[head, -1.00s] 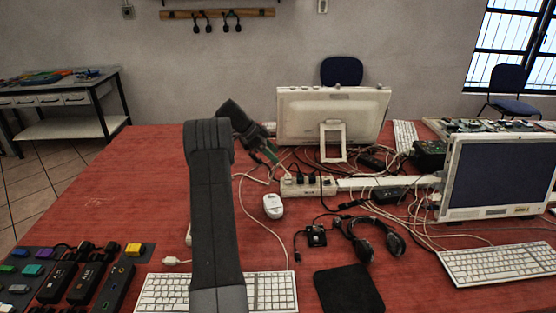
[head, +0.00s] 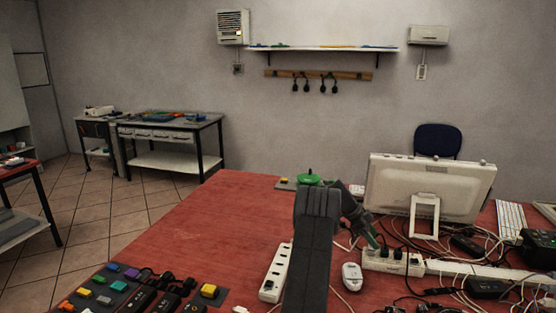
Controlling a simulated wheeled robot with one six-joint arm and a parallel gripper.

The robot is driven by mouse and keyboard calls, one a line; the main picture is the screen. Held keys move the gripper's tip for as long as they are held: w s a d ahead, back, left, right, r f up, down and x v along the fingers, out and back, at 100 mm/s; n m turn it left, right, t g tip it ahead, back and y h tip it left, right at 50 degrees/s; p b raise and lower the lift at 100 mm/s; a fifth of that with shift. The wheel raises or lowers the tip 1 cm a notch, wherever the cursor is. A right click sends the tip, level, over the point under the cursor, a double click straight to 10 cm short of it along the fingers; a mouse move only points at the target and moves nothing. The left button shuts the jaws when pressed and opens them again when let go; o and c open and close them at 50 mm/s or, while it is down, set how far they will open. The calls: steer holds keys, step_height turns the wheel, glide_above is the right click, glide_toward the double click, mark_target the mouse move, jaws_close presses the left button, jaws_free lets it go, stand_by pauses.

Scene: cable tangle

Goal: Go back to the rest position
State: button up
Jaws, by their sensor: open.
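My gripper (head: 374,241) is at the end of my dark grey arm, which rises from the bottom middle of the head view and bends down to the right. Its narrow, greenish tips point down close to the left end of a white power strip (head: 410,266) with black plugs in it. It is open, and I see nothing held in it. I cannot tell whether the tips touch the strip or a cable.
A second white power strip (head: 274,272) lies left of my arm. A green round thing (head: 309,178) stands behind my arm.

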mark_target(382, 248)
steer(key=x, duration=0.5)
steer(key=shift+d+p, duration=0.1)
steer(key=shift+p, duration=0.2)
steer(key=shift+r, duration=0.25)
